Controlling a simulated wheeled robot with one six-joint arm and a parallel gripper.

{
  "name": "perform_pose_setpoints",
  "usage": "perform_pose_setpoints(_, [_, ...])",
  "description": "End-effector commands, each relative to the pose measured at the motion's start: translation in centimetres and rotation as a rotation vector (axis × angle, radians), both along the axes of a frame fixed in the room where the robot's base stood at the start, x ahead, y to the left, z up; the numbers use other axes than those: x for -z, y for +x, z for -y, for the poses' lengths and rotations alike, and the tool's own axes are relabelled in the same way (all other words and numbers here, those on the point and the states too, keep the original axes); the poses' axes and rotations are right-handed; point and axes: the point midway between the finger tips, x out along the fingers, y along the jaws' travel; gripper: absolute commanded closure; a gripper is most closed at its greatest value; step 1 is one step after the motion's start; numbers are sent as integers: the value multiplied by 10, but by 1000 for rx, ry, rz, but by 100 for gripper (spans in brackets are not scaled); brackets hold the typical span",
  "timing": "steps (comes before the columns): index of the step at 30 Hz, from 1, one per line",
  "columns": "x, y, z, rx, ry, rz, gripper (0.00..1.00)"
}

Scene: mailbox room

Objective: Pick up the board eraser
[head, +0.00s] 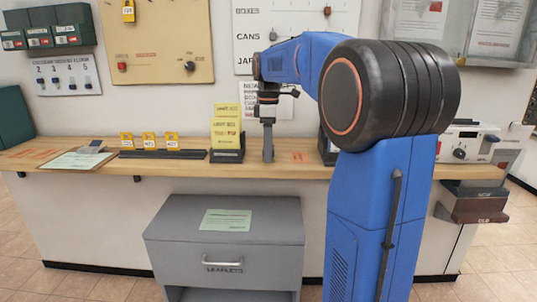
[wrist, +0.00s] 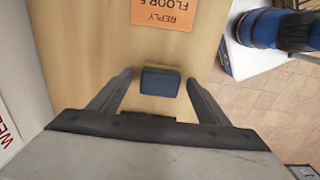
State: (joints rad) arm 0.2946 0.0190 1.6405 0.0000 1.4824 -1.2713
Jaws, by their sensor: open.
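The board eraser looks to be the small dark blue block (wrist: 160,82) with a yellowish edge in the wrist view. It lies on the wooden counter (wrist: 90,40), between and slightly ahead of my fingers. My gripper (wrist: 158,90) is open, one finger on each side of the block, with gaps on both sides. I cannot tell how high the fingers are above the counter. In the head view my gripper (head: 268,150) points down over the counter, right of the yellow leaflet holder. The eraser cannot be made out there; my gripper may hide it.
An orange label (wrist: 163,12) reading REPLY FLOOR 5 lies beyond the block. The leaflet holder (head: 227,140) stands close left of my gripper. A grey drawer cabinet (head: 225,240) stands below the counter. A white machine (head: 465,143) is at the right.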

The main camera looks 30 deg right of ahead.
Motion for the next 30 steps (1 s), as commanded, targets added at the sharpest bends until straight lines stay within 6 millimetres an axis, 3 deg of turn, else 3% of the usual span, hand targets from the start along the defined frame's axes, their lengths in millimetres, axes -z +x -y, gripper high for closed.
perform_pose_setpoints(9, [5, 0, 0, 0, -1, 1, 32])
perform_pose_setpoints(14, [5, 0, 0, 0, -1, 1, 70])
perform_pose_setpoints(15, [5, 0, 0, 0, -1, 1, 74])
perform_pose_setpoints(24, [2, 0, 0, 0, -1, 1, 74])
perform_pose_setpoints(30, [-23, 1, 0, 0, -1, 3, 74])
